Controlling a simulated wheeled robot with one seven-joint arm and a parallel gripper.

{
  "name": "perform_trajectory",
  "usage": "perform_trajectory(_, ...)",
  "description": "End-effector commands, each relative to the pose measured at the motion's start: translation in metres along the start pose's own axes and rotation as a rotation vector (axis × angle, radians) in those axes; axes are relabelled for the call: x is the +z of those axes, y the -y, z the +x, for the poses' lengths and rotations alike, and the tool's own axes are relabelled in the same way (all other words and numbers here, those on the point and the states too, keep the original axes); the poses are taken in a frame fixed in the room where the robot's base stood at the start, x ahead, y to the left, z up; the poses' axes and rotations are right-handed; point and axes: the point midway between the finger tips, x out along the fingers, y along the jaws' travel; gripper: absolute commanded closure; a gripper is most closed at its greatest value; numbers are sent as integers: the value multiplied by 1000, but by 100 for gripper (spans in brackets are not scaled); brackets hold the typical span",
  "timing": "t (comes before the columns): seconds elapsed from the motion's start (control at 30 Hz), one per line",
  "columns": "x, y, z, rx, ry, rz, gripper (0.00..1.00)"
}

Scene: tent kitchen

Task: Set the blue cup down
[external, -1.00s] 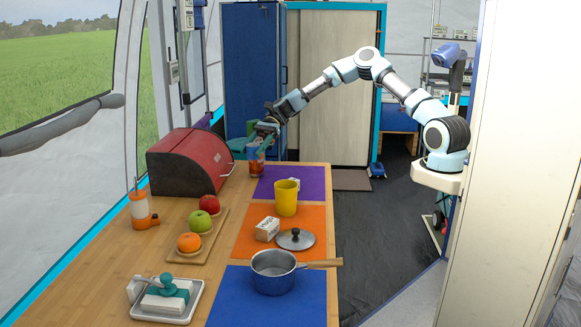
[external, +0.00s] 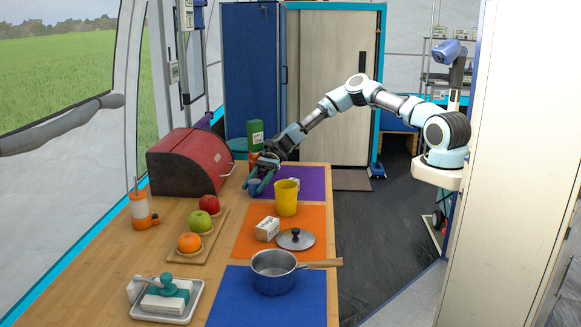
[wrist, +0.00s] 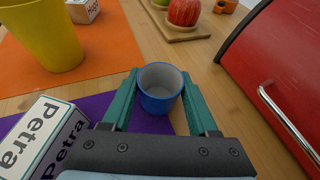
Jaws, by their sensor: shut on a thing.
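The blue cup (wrist: 158,102) is upright between the two teal fingers of my gripper (wrist: 160,100) in the wrist view, its pale empty inside facing the camera. My gripper is shut on it. In the external view my gripper (external: 262,184) reaches the far end of the table, and the cup (external: 254,187) shows partly behind a finger. It is low, over or beside the left edge of the purple mat (external: 313,180). I cannot tell whether its base touches the table.
A white Petra box (wrist: 42,138) stands close left of my gripper in the wrist view, near the yellow cup (wrist: 42,35). The red bread box (external: 190,165) is to the left. Fruit on a board (external: 180,255) lies nearer the camera. Bare wood lies between.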

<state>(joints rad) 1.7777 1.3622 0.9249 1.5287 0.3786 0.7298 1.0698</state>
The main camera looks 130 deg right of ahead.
Motion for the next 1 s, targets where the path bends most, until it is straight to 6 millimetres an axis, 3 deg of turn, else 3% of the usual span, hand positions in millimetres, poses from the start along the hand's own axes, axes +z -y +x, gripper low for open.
perform_trajectory(0.23,-3,0,1,0,0,0,94)
perform_trajectory(0.27,-3,0,1,0,0,0,38)
perform_trajectory(0.5,-2,0,1,0,0,0,11)
perform_trajectory(0.83,2,0,-1,-1,0,0,10)
perform_trajectory(1.0,-2,1,-26,-4,-2,-1,10)
